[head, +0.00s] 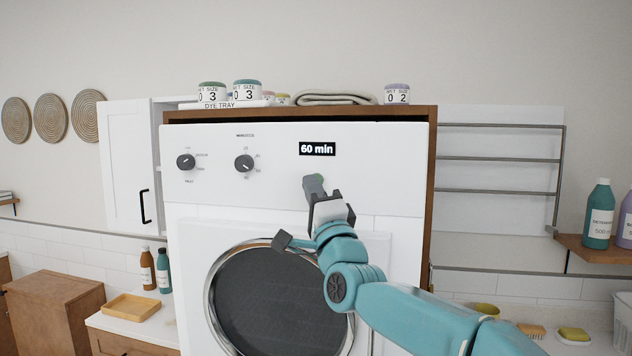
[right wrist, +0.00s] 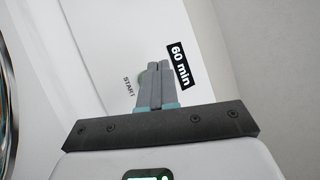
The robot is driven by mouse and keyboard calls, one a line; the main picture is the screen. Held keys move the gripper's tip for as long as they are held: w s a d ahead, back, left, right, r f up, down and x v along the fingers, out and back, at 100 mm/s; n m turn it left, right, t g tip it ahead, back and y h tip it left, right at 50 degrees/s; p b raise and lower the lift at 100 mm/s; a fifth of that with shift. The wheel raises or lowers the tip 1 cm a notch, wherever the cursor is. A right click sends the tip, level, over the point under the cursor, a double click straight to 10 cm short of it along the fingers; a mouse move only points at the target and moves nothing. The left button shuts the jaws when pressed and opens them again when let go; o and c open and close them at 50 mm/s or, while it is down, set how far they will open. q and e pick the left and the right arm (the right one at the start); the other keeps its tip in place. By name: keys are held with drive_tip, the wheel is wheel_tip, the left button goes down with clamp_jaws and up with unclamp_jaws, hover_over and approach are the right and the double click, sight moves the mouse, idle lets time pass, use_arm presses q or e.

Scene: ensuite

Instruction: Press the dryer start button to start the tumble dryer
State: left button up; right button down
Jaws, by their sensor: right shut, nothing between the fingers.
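The white tumble dryer (head: 280,200) stands in a wooden surround, with its round dark door below. Its display (head: 318,149) reads "60 min"; it also shows in the right wrist view (right wrist: 180,66). My left gripper is not in view.
Two dark knobs (head: 244,163) are on the panel's left. Jars (head: 247,91) and a folded cloth (head: 335,98) sit on top of the surround. A white cabinet (head: 127,165) is at left and a shelf with bottles (head: 597,214) at right.

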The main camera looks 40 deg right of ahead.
drive_tip(key=shift+w+d, duration=0.1)
idle(0.5)
drive_tip(key=shift+w+d, duration=0.25)
drive_tip(key=shift+d, duration=0.05)
drive_tip(key=shift+w+d+b, duration=0.3)
idle(0.8)
drive_tip(key=shift+s+a+b, duration=0.6)
drive_tip(key=shift+a+b, duration=0.05)
drive_tip(key=shift+b, duration=0.15)
